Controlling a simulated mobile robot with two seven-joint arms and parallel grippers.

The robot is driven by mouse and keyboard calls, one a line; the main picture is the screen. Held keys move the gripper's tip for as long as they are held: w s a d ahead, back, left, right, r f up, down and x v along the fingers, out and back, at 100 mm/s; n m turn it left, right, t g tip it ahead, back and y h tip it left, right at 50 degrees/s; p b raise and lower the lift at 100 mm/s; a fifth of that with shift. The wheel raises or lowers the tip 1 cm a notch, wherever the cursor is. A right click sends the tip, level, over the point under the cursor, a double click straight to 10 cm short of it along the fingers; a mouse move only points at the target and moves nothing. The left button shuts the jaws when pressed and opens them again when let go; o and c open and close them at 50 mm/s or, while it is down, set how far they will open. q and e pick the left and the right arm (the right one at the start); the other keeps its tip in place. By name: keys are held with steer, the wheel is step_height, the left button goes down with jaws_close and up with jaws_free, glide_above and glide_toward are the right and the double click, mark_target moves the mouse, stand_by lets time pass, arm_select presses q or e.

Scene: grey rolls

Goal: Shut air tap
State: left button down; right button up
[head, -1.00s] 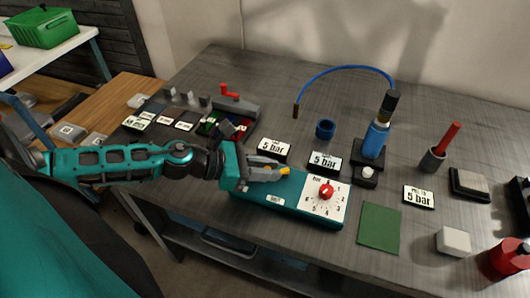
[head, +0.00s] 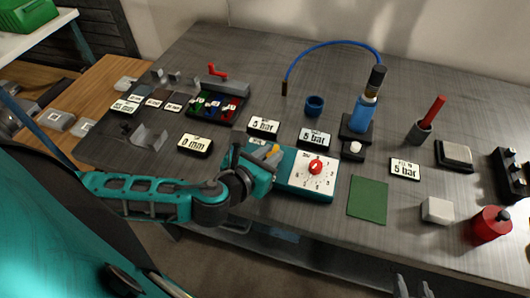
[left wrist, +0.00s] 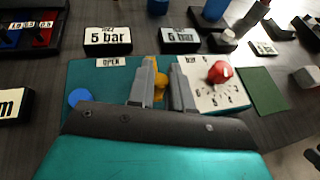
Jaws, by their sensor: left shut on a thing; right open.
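A teal box (head: 286,178) lies near the table's front edge, with a white dial and red knob (head: 316,167) on its right part. In the left wrist view, an "OPEN" label (left wrist: 110,62) and a blue disc (left wrist: 78,97) show on the box. A yellow handle (left wrist: 160,84) stands between the fingers of my left gripper (left wrist: 163,88), which is shut on it; the fingers hide much of the handle. In the head view, my left gripper (head: 264,153) is over the box's left part. My right gripper (head: 411,288) is open and empty at the bottom edge.
Several displays stand around the box, including a "0 mm" one (head: 195,145) and a "5 bar" one (head: 314,138). A blue cylinder (head: 363,114) with a hose stands behind. A green mat (head: 367,199) lies right of the box. A red-handled grey block (head: 222,85) stands at the back left.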

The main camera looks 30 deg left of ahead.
arm_select(q)
steer(key=shift+w+r+n+y, duration=0.2)
steer(key=shift+n+y, duration=0.3)
steer(key=shift+y, duration=0.1)
steer(key=c, duration=1.1)
jaws_free()
steer(key=shift+w+d+f, duration=0.1)
steer(key=shift+f, duration=0.05)
